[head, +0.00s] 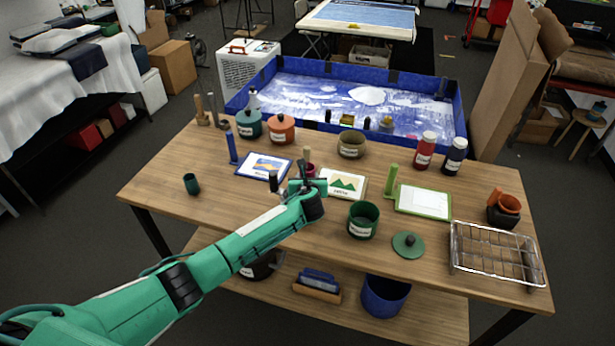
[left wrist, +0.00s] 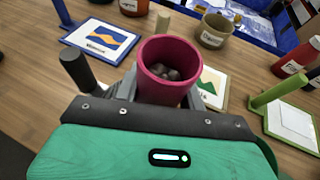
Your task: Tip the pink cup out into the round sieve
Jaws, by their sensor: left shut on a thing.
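The pink cup (left wrist: 150,92) stands between my left gripper's fingers in the left wrist view, mouth up, with several dark brown round pieces inside. In the head view only a bit of the cup (head: 309,171) shows behind my left gripper (head: 303,184), which is shut on it. I cannot tell whether the cup's base touches the table. A round olive-brown vessel with a label, apparently the round sieve (head: 351,147), stands behind and to the right of the cup; it also shows in the left wrist view (left wrist: 213,32). My right gripper is not in view.
Picture cards (head: 263,166) lie left and right of the cup. A green pot (head: 363,221), its lid (head: 408,245) and a wire rack (head: 495,255) are at the right front. Red and dark bottles (head: 425,151) stand right of the sieve. The left front of the table is mostly clear.

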